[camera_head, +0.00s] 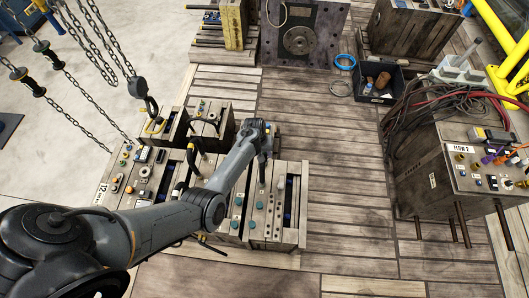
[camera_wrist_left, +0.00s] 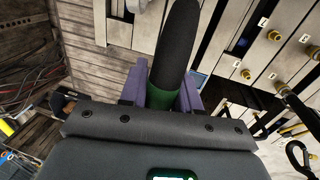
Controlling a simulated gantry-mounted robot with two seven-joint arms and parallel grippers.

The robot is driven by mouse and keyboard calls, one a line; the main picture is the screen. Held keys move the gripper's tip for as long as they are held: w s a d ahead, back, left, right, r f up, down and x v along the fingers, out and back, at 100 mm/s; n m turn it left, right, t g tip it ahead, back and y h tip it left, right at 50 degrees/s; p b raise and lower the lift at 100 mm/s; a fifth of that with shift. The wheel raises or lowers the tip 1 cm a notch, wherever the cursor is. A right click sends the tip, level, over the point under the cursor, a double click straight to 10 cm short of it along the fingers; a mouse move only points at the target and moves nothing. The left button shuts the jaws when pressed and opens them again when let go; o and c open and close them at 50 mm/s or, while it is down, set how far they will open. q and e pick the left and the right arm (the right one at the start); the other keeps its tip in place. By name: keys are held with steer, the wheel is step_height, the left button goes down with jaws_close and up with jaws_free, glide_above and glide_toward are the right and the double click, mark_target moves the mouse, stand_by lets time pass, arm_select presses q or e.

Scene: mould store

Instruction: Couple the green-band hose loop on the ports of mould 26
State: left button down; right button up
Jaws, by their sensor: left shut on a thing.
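My left gripper (camera_head: 265,148) is above the right part of the mould group in the head view. In the left wrist view its purple fingers (camera_wrist_left: 163,92) are shut on a thick black hose (camera_wrist_left: 178,45) with a green band (camera_wrist_left: 178,100) between them. The rest of the loop is hidden. Grey mould plates with brass ports (camera_wrist_left: 246,74) and small labels lie at the upper right of the wrist view, apart from the hose end. The moulds (camera_head: 258,212) stand side by side in the head view. I cannot read which is mould 26. My right gripper is not in view.
A box marked FLOW 2 (camera_head: 445,170) with dark and red hoses stands at the right. A black bin (camera_head: 381,82) and blue ring (camera_head: 345,61) lie at the back. Chains with a hook (camera_head: 137,87) hang at the left. The plank floor between is clear.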

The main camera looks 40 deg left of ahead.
arm_select(q)
steer(key=c, duration=0.7)
jaws_free()
steer(key=shift+c, duration=0.2)
step_height(320, 180, up, 11)
steer(key=s+a+p, duration=0.1)
steer(key=p, duration=0.1)
steer(key=shift+a+f, duration=0.2)
steer(key=shift+a, duration=0.15)
steer(key=shift+s, duration=0.1)
